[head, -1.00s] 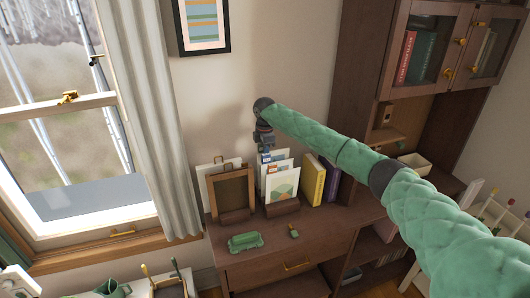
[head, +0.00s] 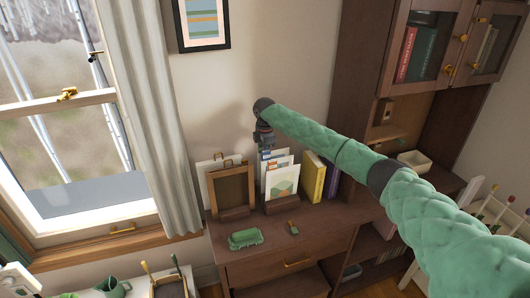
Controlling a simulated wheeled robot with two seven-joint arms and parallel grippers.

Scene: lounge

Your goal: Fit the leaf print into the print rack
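The print rack (head: 281,206) is a dark wooden holder on the brown cabinet. Several prints stand upright in it. The front print (head: 284,184) is pale with green and tan shapes; I cannot tell which one is the leaf print. A print with blue on it (head: 272,154) stands at the back of the group. My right gripper (head: 265,145) points down directly above the back prints, close to their top edges. Its fingers are small and dark, so I cannot tell whether they are open or shut on a print. My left gripper is not in view.
A wooden frame (head: 232,188) and clipboards stand left of the rack. A yellow book (head: 313,178) and darker books stand right of it. A green tray (head: 245,240) and a small green item (head: 293,228) lie in front. The cabinet top around them is clear.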

